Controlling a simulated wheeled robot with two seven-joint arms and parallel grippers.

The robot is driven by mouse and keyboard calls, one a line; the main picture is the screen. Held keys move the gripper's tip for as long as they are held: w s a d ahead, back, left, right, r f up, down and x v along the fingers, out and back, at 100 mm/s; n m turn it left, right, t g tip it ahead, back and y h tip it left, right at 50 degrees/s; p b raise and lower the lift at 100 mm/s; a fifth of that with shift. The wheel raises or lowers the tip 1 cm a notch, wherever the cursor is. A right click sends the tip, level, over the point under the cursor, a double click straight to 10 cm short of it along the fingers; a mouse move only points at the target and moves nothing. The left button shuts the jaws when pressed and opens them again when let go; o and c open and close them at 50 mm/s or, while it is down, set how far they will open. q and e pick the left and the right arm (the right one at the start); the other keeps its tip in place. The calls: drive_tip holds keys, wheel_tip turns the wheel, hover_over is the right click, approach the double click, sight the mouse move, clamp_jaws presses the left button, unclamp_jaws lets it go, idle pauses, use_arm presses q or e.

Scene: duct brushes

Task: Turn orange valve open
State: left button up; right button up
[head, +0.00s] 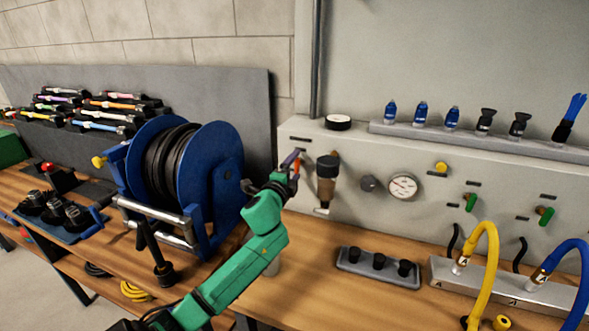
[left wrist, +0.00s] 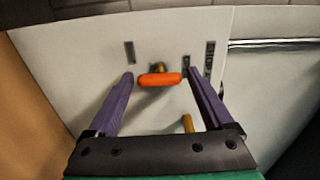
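The orange valve handle (left wrist: 160,79) shows in the left wrist view as a short rounded bar lying level on the pale panel. In the head view only a bit of it (head: 296,167) shows beside my fingers. My left gripper (head: 291,163) is at the panel's left end. In the left wrist view its two purple fingers (left wrist: 158,76) are spread, one on each side of the handle. A gap shows between each finger and the handle, so the gripper is open and holds nothing. My right gripper is not in view.
A dark tray (head: 377,268) lies on the bench; yellow (head: 490,240) and blue hoses are farther right.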

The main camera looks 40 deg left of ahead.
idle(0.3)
use_arm(q)
drive_tip(key=shift+s+d+f, duration=0.1)
drive_tip(key=shift+s+f, duration=0.05)
drive_tip(key=shift+s, duration=0.1)
drive_tip(key=b+v, duration=0.2)
drive_tip(key=v, duration=1.2)
